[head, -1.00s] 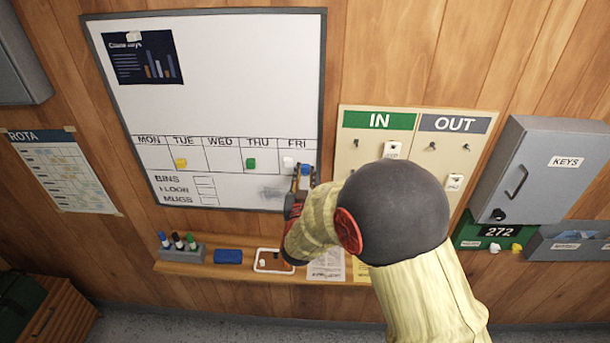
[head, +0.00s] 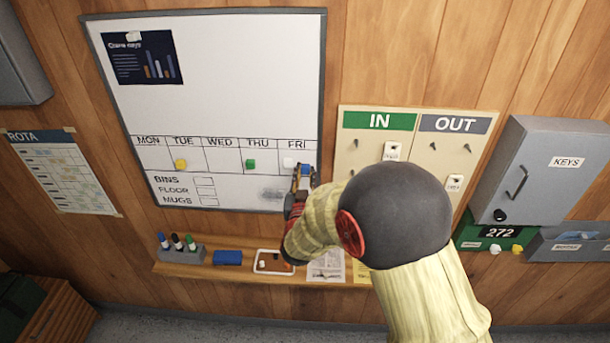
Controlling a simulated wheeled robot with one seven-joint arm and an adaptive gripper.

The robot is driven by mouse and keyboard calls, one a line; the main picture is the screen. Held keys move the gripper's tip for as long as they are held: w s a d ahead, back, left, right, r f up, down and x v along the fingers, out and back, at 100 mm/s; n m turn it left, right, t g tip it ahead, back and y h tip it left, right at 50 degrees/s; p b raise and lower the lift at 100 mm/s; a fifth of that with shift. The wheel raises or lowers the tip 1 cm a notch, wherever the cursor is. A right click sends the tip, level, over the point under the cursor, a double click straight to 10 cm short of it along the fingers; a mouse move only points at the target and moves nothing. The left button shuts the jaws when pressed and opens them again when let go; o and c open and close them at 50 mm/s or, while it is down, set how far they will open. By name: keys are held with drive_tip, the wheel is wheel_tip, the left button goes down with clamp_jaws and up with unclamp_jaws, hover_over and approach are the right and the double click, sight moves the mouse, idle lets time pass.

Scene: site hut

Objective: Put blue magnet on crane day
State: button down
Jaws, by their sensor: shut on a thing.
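The blue magnet (head: 306,169) is in the FRI column at the right edge of the whiteboard (head: 220,80). My gripper (head: 304,174) is shut on it from below and in front; I cannot tell whether the magnet still touches the board. The day row shows MON, TUE, WED, THU and FRI. A yellow magnet (head: 181,164) is under TUE, a green magnet (head: 250,164) under THU and a white magnet (head: 288,162) under FRI, just left of my gripper. MON and WED are empty. A dark "Crane days" poster (head: 130,70) with a bar chart is at upper left; its day labels are too small to read.
The IN/OUT board (head: 412,150) and a grey key cabinet (head: 535,170) are at right. The board's upper middle is clear.

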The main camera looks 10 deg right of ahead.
drive_tip(key=shift+b+x, duration=0.35)
drive_tip(key=shift+x, duration=0.5)
idle(0.7)
drive_tip(key=shift+b, duration=0.3)
idle(1.9)
drive_tip(key=c, duration=1.6)
unclamp_jaws()
drive_tip(key=shift+o, duration=0.2)
drive_tip(key=shift+s, duration=0.15)
